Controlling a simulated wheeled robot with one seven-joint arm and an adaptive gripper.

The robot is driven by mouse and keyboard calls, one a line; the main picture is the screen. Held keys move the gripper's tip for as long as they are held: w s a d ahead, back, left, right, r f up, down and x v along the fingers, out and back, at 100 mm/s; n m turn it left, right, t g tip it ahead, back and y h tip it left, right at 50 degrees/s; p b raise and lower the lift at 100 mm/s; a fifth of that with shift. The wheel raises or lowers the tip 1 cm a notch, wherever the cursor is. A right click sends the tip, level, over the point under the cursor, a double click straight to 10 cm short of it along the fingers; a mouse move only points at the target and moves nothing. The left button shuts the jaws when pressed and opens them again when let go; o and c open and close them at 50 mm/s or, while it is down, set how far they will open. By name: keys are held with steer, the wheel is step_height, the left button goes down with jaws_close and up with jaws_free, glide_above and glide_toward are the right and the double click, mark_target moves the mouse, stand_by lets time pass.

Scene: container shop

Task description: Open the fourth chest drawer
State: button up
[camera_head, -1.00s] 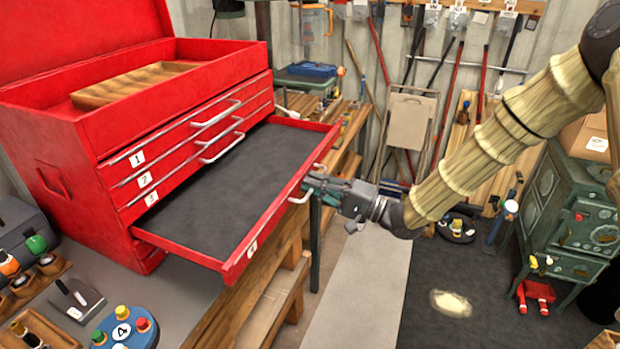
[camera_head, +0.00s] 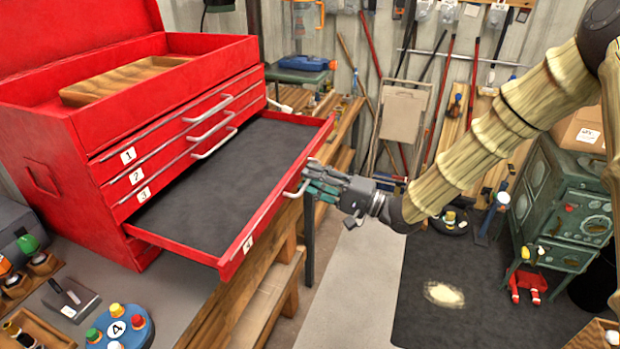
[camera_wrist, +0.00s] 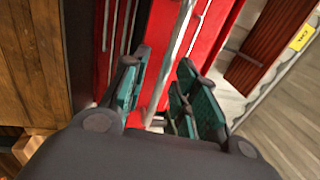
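The red chest (camera_head: 60,160) stands on the bench with its lid up. The fourth drawer (camera_head: 215,190), labelled 4, is pulled far out and shows an empty dark liner. The drawers labelled 1, 2 and 3 above it look shut. My gripper (camera_head: 312,178) is at the pale bar handle (camera_head: 289,195) on the fourth drawer's front. In the wrist view my gripper's green-padded fingers (camera_wrist: 163,95) stand apart. The handle (camera_wrist: 176,45) runs up between and beyond them; I cannot tell whether they touch it.
A wooden tray (camera_head: 120,80) lies in the chest's top. A round blue holder (camera_head: 133,338) and small tools sit on the bench at the front left. A green stove (camera_head: 565,210) stands at the right. The floor between is mostly clear.

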steer(key=v, duration=1.1)
steer(key=shift+d, duration=0.1)
steer(key=s+d+f+h, duration=0.2)
steer(key=s+f+h, duration=0.2)
steer(key=f, duration=0.6)
steer(key=s+d+f+t+h, duration=0.1)
steer(key=s+f+h, duration=0.25)
steer(key=f, duration=0.75)
steer(key=s+d+f+h, duration=0.25)
steer(key=f+h, duration=0.25)
steer(key=f, duration=0.5)
steer(key=s+d+f+n+g+h, duration=0.1)
steer(key=s+d+f+g+h, duration=0.1)
steer(key=s, duration=0.7)
steer(key=s+d+f+n+g+h, duration=0.1)
steer(key=s+d+f, duration=0.3)
steer(key=s, duration=0.5)
steer(key=s+d+f+n+g+h, duration=0.1)
steer(key=s+d+f+g+h, duration=0.2)
steer(key=s+f, duration=0.3)
steer(key=s+g, duration=0.1)
steer(key=s, duration=0.2)
steer(key=shift+d+h, duration=0.35)
steer(key=shift+s, duration=0.2)
